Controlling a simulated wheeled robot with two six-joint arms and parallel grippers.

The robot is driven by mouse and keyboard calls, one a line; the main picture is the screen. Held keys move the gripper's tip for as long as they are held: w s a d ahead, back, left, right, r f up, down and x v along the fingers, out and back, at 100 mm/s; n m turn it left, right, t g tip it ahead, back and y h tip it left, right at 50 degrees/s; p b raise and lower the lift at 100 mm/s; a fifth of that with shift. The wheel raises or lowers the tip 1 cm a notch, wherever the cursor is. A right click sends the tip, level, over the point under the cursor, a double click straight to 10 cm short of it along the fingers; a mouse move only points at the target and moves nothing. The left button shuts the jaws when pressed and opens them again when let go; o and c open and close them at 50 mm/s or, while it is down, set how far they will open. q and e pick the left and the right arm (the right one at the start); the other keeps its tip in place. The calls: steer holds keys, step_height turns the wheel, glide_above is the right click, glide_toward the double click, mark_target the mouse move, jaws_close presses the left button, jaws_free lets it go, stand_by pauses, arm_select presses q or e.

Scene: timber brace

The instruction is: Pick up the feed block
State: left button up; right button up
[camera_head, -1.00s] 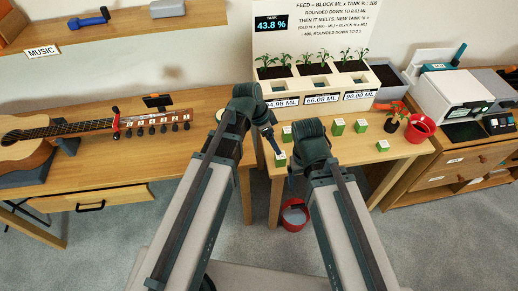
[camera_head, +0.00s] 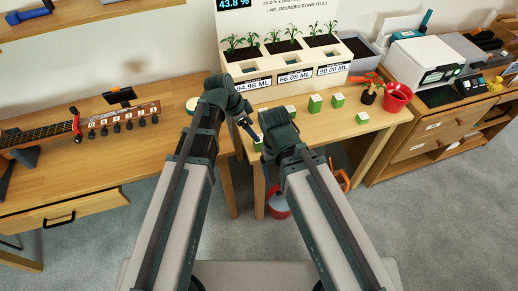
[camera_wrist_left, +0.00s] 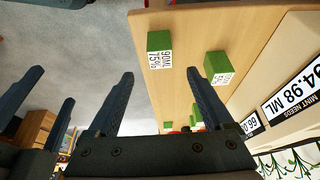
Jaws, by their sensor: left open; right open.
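Several green-and-white feed blocks stand on the wooden table, among them a tall one (camera_head: 315,104) and one near the front right (camera_head: 362,118). One block (camera_head: 258,144) is near my left gripper (camera_head: 250,132), partly hidden by my arms. In the left wrist view, my left gripper (camera_wrist_left: 160,76) is open and empty. A block marked 90 ML 75% (camera_wrist_left: 160,50) shows beyond its fingertips, and another block (camera_wrist_left: 218,68) lies right of it. My right gripper (camera_head: 266,160) is near the table's front edge; its fingers (camera_wrist_left: 54,86) are apart in the left wrist view.
A white planter (camera_head: 285,80) with labelled openings and seedlings stands at the table's back. A red bucket (camera_head: 278,204) is below the table. A guitar table (camera_head: 70,180) is left.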

arm_select(q)
steer(key=shift+x, duration=0.8)
arm_select(e)
steer(key=shift+f, duration=0.7)
arm_select(q)
steer(key=shift+b, duration=0.3)
steer(key=b+x, duration=0.4)
steer(key=shift+a+f, duration=0.25)
steer(key=shift+f, duration=0.1)
steer(key=shift+d+f+b, duration=0.2)
steer(key=shift+f+b, duration=0.15)
steer(key=shift+b, duration=0.2)
arm_select(e)
step_height(320, 180, down, 5)
arm_select(q)
steer(key=shift+r, duration=0.1)
jaws_close()
arm_select(e)
steer(key=shift+r, duration=0.1)
arm_select(q)
step_height(320, 180, up, 10)
steer(key=p, duration=1)
arm_select(e)
step_height(320, 180, up, 10)
